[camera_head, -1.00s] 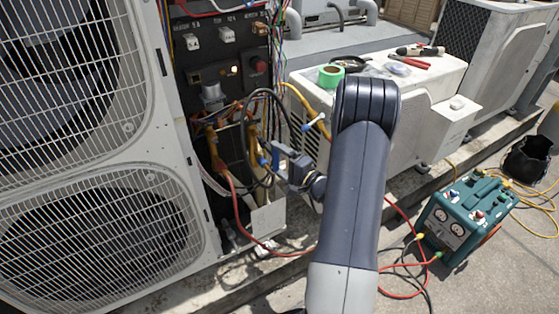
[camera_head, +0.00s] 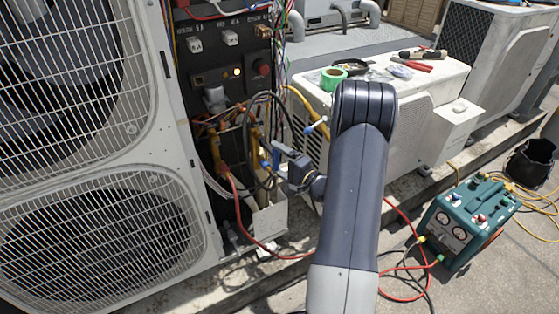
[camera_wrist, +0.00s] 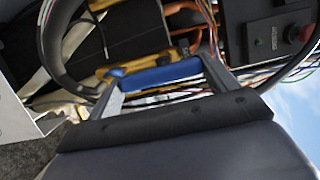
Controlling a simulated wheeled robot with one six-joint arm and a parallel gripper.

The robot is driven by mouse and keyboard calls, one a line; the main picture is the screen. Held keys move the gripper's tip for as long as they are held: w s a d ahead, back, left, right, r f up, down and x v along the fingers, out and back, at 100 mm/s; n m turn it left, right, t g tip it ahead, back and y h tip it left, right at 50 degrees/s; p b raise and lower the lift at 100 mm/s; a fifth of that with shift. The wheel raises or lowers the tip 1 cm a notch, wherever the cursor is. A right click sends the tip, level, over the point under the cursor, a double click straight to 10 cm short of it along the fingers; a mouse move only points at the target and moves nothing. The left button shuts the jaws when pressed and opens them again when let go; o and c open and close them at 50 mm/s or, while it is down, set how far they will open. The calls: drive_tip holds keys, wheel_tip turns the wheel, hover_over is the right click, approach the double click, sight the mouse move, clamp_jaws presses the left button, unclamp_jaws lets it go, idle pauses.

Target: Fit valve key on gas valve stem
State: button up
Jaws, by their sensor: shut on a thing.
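The valve key shows as a blue bar (camera_wrist: 158,74) held crosswise between the two fingers of my gripper (camera_wrist: 158,80) in the wrist view. In the head view my gripper (camera_head: 278,157) is at the open lower bay of the left condenser, shut on the blue key (camera_head: 265,162). Yellow-orange pipework (camera_head: 222,150) lies just left of the gripper. It also shows beyond the key in the wrist view (camera_wrist: 130,60). I cannot make out the gas valve stem, or whether the key touches it. The working end of the key is hidden.
A black hose (camera_head: 248,125) loops close around the gripper, and a red hose (camera_head: 240,215) hangs below. A control panel (camera_head: 235,60) with loose wires is above. A second condenser (camera_head: 400,120) with tools on top stands right. A green recovery machine (camera_head: 465,220) is on the ground.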

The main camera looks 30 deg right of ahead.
drive_tip(key=shift+w, duration=0.45)
idle(0.5)
drive_tip(key=o, duration=1)
drive_tip(key=shift+c, duration=0.2)
drive_tip(key=p+v, duration=0.1)
drive_tip(key=v, duration=0.9)
drive_tip(key=shift+s+d, duration=0.15)
drive_tip(key=shift+s, duration=0.25)
drive_tip(key=shift+w, duration=0.1)
drive_tip(key=x, duration=1)
drive_tip(key=shift+w+a+b, duration=0.2)
drive_tip(key=shift+w+b, duration=0.15)
drive_tip(key=shift+b, duration=0.05)
drive_tip(key=shift+s, duration=0.3)
drive_tip(key=shift+s+d, duration=0.1)
drive_tip(key=shift+d, duration=0.05)
